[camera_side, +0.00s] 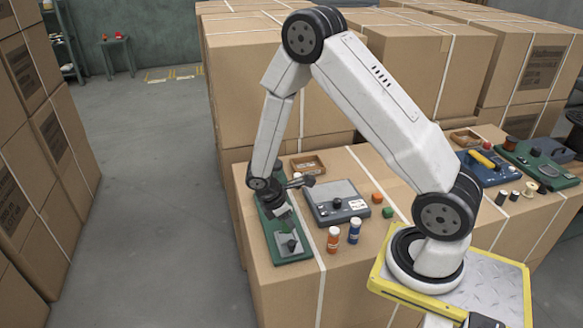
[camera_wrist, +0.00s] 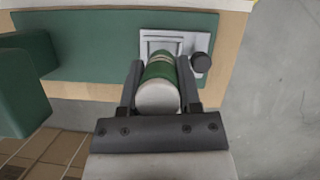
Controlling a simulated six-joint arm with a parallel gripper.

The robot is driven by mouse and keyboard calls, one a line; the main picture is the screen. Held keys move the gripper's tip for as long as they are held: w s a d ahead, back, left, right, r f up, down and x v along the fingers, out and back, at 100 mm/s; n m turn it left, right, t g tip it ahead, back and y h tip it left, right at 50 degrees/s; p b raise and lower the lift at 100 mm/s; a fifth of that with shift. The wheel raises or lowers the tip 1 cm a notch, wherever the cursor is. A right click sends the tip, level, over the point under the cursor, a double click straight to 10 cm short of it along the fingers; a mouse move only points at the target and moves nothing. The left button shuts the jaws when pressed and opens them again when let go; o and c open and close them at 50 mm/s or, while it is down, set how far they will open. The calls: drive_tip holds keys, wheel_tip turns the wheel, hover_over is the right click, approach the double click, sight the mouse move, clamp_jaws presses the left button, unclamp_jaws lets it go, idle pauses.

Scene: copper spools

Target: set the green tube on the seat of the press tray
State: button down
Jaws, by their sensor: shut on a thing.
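My gripper (camera_wrist: 160,70) is shut on the green tube (camera_wrist: 160,68), which has a pale end cap facing the wrist camera and a tan band farther along. The green press tray (camera_wrist: 95,45) lies beyond it, with a pale square seat (camera_wrist: 148,36) and a black knob (camera_wrist: 201,62) on its right. The tube's far end overlaps the seat in the wrist view; whether it touches cannot be told. In the side view my gripper (camera_side: 284,222) is low over the tray (camera_side: 268,222), near the grey seat plate (camera_side: 286,240); the tube is hardly visible there.
Right of the tray are a grey-topped device (camera_side: 334,197), an orange bottle (camera_side: 333,239) and a blue bottle (camera_side: 354,230). An open brown box (camera_side: 307,166) stands behind. The tray lies near the carton's left edge, with bare floor (camera_side: 165,180) beyond.

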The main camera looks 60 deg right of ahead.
drive_tip(key=shift+f, duration=1.35)
drive_tip(key=shift+f, duration=0.3)
drive_tip(key=c, duration=0.6)
unclamp_jaws()
drive_tip(key=shift+r, duration=0.1)
drive_tip(key=shift+r, duration=0.4)
drive_tip(key=v, duration=1.1)
drive_tip(key=shift+a+r, duration=0.1)
drive_tip(key=shift+r, duration=0.25)
